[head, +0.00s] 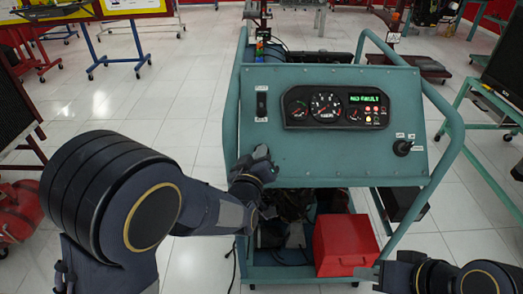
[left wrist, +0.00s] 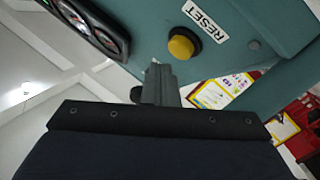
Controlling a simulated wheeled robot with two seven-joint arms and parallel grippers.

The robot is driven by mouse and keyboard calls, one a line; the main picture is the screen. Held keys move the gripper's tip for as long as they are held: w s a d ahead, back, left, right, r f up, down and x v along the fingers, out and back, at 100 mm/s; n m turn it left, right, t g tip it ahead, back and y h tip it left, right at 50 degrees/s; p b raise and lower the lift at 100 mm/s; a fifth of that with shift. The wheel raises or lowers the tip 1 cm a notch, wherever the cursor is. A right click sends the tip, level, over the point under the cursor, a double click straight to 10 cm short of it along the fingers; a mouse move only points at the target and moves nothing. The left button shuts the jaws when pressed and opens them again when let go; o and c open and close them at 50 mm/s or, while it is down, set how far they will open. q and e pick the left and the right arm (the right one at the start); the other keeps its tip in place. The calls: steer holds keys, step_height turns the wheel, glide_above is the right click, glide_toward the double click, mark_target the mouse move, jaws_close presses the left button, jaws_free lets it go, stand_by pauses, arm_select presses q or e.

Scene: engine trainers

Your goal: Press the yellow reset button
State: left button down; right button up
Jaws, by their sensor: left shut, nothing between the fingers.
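The yellow reset button (left wrist: 181,47) shows in the left wrist view, round in a dark collar on the teal panel, beside a white RESET label (left wrist: 208,22). My left gripper (left wrist: 153,68) is shut and empty; its fingertips appear just below and left of the button in that view, and I see no clear contact. In the head view my left gripper (head: 262,155) is at the lower left of the sloping teal control panel (head: 300,160). The button is not visible there. My right gripper (head: 368,272) is at the lower right, its jaw opening unclear.
The panel carries a gauge cluster (head: 325,108) with a green text display, a switch (head: 262,103) at left and a black knob (head: 402,147) at right. Teal tube rails (head: 447,125) flank it. A red box (head: 343,245) sits below, near my right gripper.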

arm_select(q)
steer(key=s+r+p, duration=0.2)
steer(key=s+r, duration=0.1)
steer(key=shift+r, duration=0.2)
steer(key=shift+s, duration=0.1)
stand_by(0.7)
